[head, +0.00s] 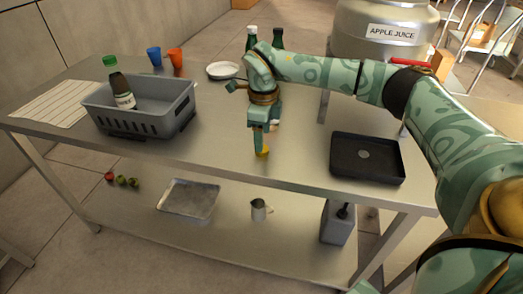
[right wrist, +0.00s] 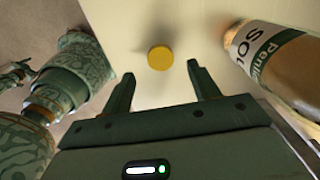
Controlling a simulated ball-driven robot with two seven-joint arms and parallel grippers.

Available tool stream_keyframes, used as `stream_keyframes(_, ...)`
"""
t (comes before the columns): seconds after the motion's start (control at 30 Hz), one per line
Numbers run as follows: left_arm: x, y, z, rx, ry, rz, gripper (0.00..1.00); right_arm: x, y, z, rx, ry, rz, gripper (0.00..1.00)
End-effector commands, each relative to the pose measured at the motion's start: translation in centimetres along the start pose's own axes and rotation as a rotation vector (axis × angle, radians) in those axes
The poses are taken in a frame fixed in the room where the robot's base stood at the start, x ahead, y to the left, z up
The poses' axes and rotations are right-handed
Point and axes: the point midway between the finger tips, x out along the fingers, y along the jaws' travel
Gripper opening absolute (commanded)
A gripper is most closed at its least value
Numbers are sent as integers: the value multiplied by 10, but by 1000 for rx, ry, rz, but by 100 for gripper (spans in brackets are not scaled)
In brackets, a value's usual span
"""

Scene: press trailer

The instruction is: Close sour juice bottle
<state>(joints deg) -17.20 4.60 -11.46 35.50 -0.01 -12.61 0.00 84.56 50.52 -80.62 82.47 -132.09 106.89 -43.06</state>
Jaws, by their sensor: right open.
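A yellow cap (head: 263,153) lies on the steel table near its front edge. It shows as a yellow disc (right wrist: 160,58) in the right wrist view, just beyond and between my fingertips. My right gripper (head: 258,135) points down over the cap, open, with nothing between its fingers (right wrist: 163,82). A brownish bottle (right wrist: 278,65) with a pale label reading "SO" and "Penic" is to the right of the fingers in the wrist view. In the head view my gripper mostly hides this bottle. My left gripper cannot be made out in either view.
A grey crate (head: 150,122) holds a green-capped bottle (head: 121,92). A black tray (head: 367,172) is right. Table between crate and gripper is clear.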

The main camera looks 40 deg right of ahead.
Motion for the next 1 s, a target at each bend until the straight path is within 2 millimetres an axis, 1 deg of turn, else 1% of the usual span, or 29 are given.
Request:
stream_keyframes(0.03, 7, 1, 2, 0, -6, 2, 73, 13, 0, 1, 0, 5, 4, 61)
stream_keyframes(0.1, 12, 2, 4, 0, -11, 4, 73, 26, -1, 2, 0, 4, 4, 61)
stream_keyframes(0.23, 17, 2, 6, 0, -15, 6, 73, 41, -1, 1, -1, 4, 2, 61)
stream_keyframes(0.6, 16, 3, 5, 0, -14, 6, 73, 41, -1, 1, 0, 1, 0, 61)
stream_keyframes(0.67, 16, 3, 5, 0, -14, 6, 73, 41, -1, 1, 0, 1, 0, 44)
stream_keyframes(0.7, 16, 3, 5, 0, -13, 6, 73, 41, -1, 1, 0, 1, 0, 33)
stream_keyframes(0.77, 16, 3, 5, 0, -13, 6, 73, 41, -1, 1, 0, 1, 0, 16)
stream_keyframes(0.8, 16, 3, 5, 0, -13, 6, 73, 41, -1, 1, 0, 1, 0, 13)
stream_keyframes(1.0, 16, 3, 5, 0, -13, 6, 73, 41, -1, 1, 0, 1, 0, 13)
